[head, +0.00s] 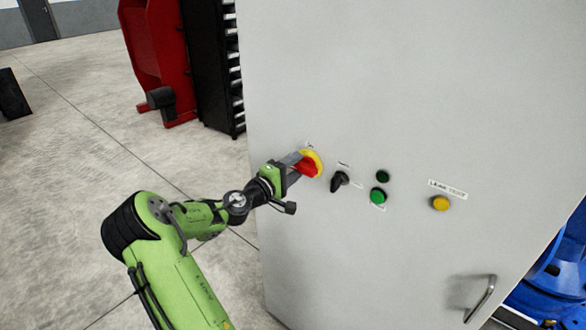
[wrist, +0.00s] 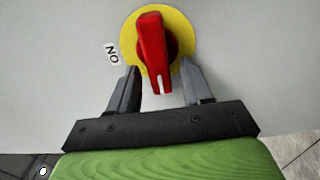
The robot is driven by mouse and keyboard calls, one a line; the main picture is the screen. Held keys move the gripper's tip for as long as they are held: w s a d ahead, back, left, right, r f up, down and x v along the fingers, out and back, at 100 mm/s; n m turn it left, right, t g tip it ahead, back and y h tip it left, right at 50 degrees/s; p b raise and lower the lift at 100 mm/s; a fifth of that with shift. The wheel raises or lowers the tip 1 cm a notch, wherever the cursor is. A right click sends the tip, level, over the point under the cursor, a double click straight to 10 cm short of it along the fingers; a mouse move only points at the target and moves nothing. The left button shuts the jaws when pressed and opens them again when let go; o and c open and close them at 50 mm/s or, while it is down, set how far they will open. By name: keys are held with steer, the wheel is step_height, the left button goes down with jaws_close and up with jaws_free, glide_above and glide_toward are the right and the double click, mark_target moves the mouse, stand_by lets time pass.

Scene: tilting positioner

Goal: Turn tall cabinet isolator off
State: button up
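The isolator is a red rotary handle (wrist: 153,50) on a yellow round plate (wrist: 181,35), on the front of the tall grey cabinet (head: 400,90). In the head view the red handle (head: 306,168) is partly hidden by my gripper (head: 297,162). In the wrist view my gripper (wrist: 160,78) has its two grey fingers apart, one on each side of the handle's lower end. I see gaps between the fingers and the handle. The handle's white mark points down in the wrist view, slightly to the right. A label reading "ON" (wrist: 112,54) sits left of the plate.
Right of the isolator are a black selector switch (head: 339,181), a green button (head: 378,195), a dark green button (head: 383,176) and a yellow button (head: 441,203). A cabinet door handle (head: 482,298) protrudes at lower right. Open floor (head: 60,180) lies to the left.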

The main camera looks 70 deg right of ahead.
steer(key=b+v, duration=0.1)
steer(key=v, duration=1.4)
steer(key=shift+w+a, duration=0.2)
steer(key=shift+a, duration=0.15)
